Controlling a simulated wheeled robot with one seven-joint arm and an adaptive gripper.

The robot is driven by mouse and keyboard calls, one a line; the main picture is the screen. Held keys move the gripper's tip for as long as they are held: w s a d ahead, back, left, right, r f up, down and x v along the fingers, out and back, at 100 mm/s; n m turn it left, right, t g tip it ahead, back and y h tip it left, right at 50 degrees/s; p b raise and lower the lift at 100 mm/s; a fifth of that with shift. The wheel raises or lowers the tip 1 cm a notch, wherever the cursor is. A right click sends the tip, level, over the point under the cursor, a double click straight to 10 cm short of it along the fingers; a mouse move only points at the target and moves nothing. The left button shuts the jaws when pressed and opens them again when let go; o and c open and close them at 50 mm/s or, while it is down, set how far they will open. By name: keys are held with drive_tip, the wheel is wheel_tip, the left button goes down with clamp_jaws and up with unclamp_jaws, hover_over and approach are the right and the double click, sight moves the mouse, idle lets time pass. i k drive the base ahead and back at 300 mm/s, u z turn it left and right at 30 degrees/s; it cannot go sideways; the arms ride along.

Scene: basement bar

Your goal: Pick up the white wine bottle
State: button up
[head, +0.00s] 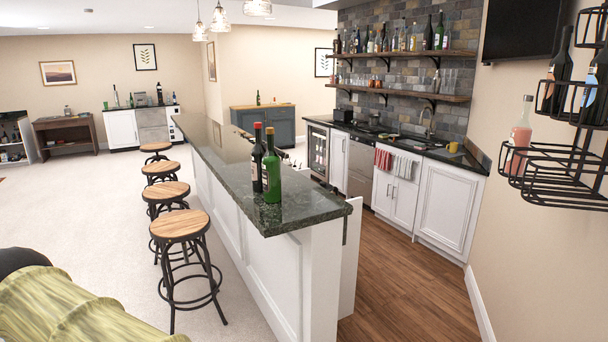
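Two wine bottles stand upright, close together, near the front end of the dark green stone bar counter (290,205). The other is a darker bottle (257,160) with a red top and a pale label, just behind and to the left. The green bottle's label is hard to make out, and I cannot tell for sure which bottle is the white wine. My gripper is not in view.
Several wooden stools (181,226) line the counter's left side. A black wire rack (560,165) with bottles hangs at the right wall. Bottles stand on wall shelves (405,92). Wood floor (400,290) is clear right of the counter; carpet (85,215) is open at left.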

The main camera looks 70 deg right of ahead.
sight(271, 161)
drive_tip(key=z, duration=0.75)
drive_tip(key=i, duration=0.65)
drive_tip(key=z, duration=0.75)
